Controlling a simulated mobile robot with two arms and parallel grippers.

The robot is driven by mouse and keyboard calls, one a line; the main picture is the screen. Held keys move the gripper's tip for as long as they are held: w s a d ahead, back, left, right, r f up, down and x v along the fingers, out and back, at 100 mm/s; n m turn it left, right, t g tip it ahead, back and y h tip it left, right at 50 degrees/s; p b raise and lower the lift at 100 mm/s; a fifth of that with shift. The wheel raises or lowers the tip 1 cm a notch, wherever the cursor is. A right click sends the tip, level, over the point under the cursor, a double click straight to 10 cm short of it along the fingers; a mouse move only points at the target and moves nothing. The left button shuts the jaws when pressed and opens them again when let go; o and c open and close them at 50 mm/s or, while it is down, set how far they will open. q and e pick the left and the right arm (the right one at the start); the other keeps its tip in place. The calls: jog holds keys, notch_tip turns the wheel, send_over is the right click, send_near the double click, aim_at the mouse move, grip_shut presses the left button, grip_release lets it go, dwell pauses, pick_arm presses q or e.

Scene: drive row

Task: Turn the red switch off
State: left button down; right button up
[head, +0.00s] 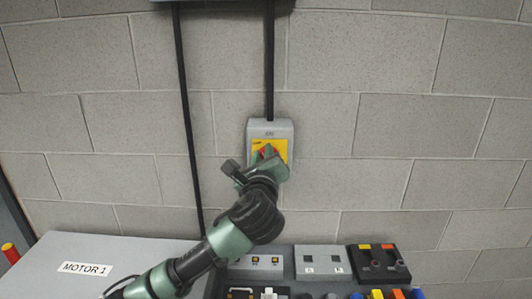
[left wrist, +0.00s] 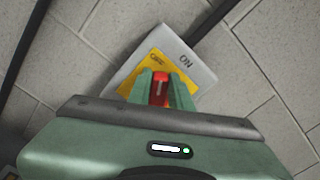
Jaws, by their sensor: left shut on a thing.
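The switch box (head: 285,131) is light grey with a yellow plate (head: 284,146) and hangs on the block wall. The red switch handle (head: 267,151) sits on the yellow plate, partly hidden by my left gripper (head: 265,158). In the left wrist view the box (left wrist: 196,62) looks tilted, with the word ON near its upper end. There the red handle (left wrist: 160,88) lies between the two green fingers of my left gripper (left wrist: 162,90), which is shut on it. My right gripper is in neither view.
A grey cabinet (head: 120,255) labelled MOTOR 1 stands at the lower left. A row of panels with switches and coloured parts (head: 322,262) runs along the bottom. Black cables (head: 187,110) run down the wall. The wall right of the switch box is clear.

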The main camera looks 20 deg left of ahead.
pick_arm(q)
jog(key=n, duration=0.3)
jog(key=f+n, duration=0.1)
jog(key=n, duration=0.3)
jog(key=a+f+n+b, duration=0.1)
jog(key=n, duration=0.3)
jog(key=shift+s+f, duration=0.15)
jog(key=shift+s, duration=0.05)
jog(key=shift+n, duration=0.3)
jog(key=c, duration=1.3)
grip_release()
jog(key=b+v, duration=0.2)
jog(key=v, duration=0.5)
jog(key=shift+s, duration=0.35)
jog(key=shift+d, duration=0.1)
